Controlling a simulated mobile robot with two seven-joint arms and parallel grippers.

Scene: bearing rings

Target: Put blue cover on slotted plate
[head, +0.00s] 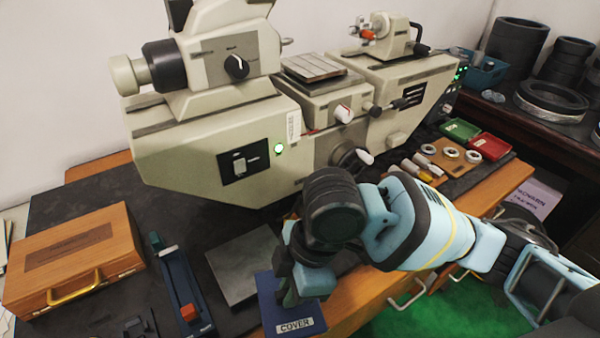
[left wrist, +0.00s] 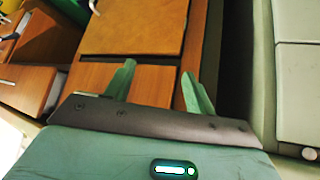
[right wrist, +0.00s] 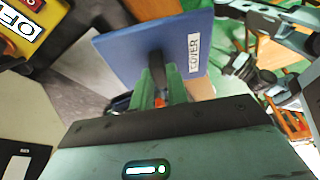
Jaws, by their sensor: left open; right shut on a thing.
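The blue cover (head: 280,301), a flat square with a white COVER label, is at the front edge of the bench in the head view. My right gripper (head: 300,292) is shut on its dark handle; the blue cover also shows in the right wrist view (right wrist: 120,52), beyond the fingertips (right wrist: 160,98). I cannot tell how high the cover is. A flat grey plate (head: 236,262) lies on the dark mat just behind and left of the cover; its slots cannot be made out. My left gripper (left wrist: 157,80) is open and empty in the left wrist view, facing wooden surfaces.
A wooden case (head: 75,255) and a dark fixture with a red block (head: 188,312) stand left of the plate. The large beige machine (head: 215,150) rises behind. Rings on a wooden board (head: 450,168), a green bin (head: 460,130) and a red bin (head: 489,146) are at right.

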